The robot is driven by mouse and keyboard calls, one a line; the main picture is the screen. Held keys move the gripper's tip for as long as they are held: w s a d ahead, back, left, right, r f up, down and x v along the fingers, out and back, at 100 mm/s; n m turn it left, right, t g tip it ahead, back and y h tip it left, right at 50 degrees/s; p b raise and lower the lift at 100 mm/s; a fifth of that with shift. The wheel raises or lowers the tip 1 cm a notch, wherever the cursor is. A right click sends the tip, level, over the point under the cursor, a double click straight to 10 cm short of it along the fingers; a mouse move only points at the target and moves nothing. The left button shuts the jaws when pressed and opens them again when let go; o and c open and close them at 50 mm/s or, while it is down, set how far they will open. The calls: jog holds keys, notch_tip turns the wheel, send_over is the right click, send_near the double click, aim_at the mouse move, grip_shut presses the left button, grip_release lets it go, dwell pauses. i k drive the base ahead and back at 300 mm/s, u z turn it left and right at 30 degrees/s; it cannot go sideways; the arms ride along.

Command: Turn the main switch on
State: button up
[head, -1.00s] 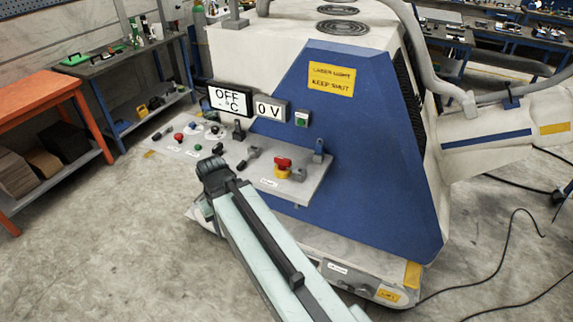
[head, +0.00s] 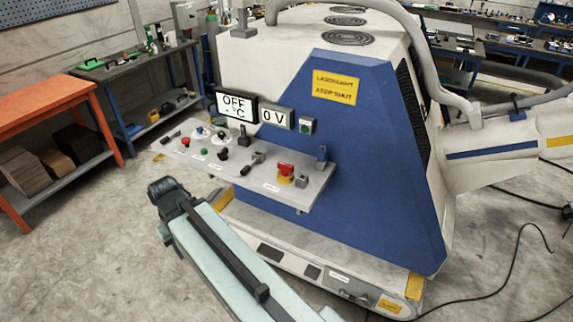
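A grey control panel (head: 312,195) sticks out from the front of the blue and white machine (head: 375,160). Near its right end is a red handle on a yellow base (head: 285,173), which looks like the main switch, but its label is too small to read. A display (head: 237,106) above reads "OFF" and "°C"; a smaller one (head: 276,117) reads "0 V". My gripper (head: 165,190) is in front of the panel's left part, lower in the picture and apart from the red handle. I cannot tell whether its fingers are open or shut.
Several knobs and buttons, including a red button (head: 185,142) and a black lever (head: 252,163), crowd the panel. A small box with a green button (head: 306,125) is on the blue face. An orange table (head: 50,97) stands at the left. Bare floor lies between.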

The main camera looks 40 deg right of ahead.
aim_at(286, 170)
jog(key=i, duration=1)
